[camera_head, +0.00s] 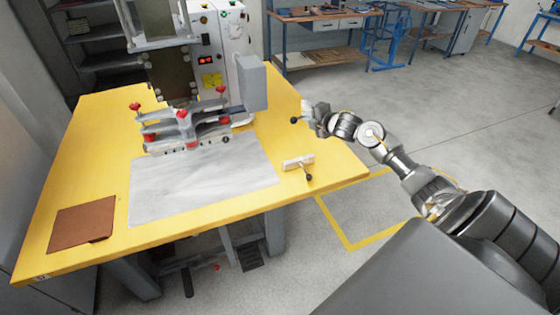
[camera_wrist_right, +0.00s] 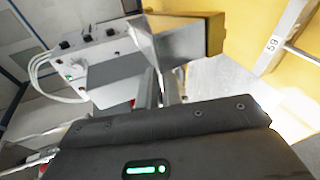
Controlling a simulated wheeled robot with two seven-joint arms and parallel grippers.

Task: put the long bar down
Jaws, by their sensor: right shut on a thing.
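In the right wrist view the grey fingers (camera_wrist_right: 161,88) reach up behind the dark gripper body. A block with grey and yellow faces (camera_wrist_right: 185,40) shows at their tips; how it meets them is unclear. My left gripper is out of view.
The yellow table (camera_head: 70,185) carries a press with red knobs (camera_head: 185,128), a pale sheet (camera_head: 200,185), a brown square (camera_head: 83,224) and a small white fitting with a dark knob (camera_head: 298,163). Workbenches (camera_head: 320,25) stand far behind.

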